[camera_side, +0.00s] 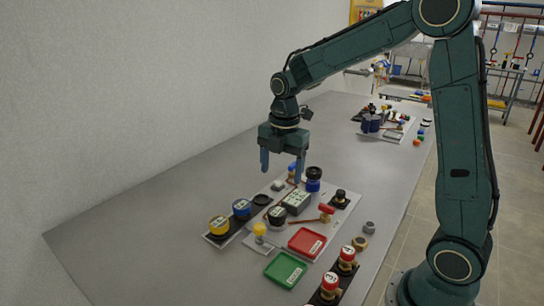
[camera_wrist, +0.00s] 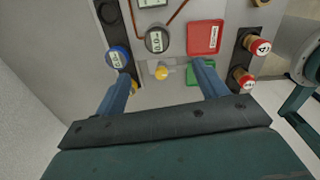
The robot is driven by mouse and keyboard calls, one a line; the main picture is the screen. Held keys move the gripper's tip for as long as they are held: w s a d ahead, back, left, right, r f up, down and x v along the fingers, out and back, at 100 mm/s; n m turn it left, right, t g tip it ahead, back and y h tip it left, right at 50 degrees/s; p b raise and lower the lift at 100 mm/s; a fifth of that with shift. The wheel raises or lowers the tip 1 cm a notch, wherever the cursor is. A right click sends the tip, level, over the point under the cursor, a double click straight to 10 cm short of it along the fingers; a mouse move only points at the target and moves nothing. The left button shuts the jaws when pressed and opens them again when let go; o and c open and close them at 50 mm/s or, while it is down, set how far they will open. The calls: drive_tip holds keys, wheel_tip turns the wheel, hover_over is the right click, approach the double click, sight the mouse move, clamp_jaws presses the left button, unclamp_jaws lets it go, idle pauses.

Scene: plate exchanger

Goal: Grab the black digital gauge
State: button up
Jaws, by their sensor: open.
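The black digital gauge (camera_side: 277,216), round with a pale display on its face, stands upright on the light board beside a grey box. In the wrist view the black digital gauge (camera_wrist: 157,40) shows beyond the fingertips, between their lines and nearer the left finger. My gripper (camera_side: 281,170) is open, pointing down above the board, with nothing between its fingers. In the wrist view my gripper (camera_wrist: 163,74) has its two blue fingers spread wide. A similar blue gauge (camera_side: 242,208) and a yellow gauge (camera_side: 219,226) stand in a black rack to the left.
A yellow knob (camera_side: 259,230) stands close in front of the black gauge. The grey box (camera_side: 297,201) and a red-headed hammer (camera_side: 326,212) lie to its right. Red (camera_side: 306,243) and green (camera_side: 278,269) trays and red-topped knobs (camera_side: 330,283) are nearer the front. The left table area is clear.

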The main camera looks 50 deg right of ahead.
drive_tip(key=shift+w+d+f+n, duration=0.15)
drive_tip(key=shift+w+f+n, duration=0.15)
drive_tip(key=shift+f, duration=0.05)
hover_over(278, 211)
wheel_tip(278, 211, down, 8)
drive_tip(key=shift+s+f, duration=0.15)
drive_tip(key=shift+f, duration=0.1)
drive_tip(key=shift+f, duration=0.15)
drive_tip(key=shift+w+f, duration=0.2)
drive_tip(key=shift+f, duration=2.3)
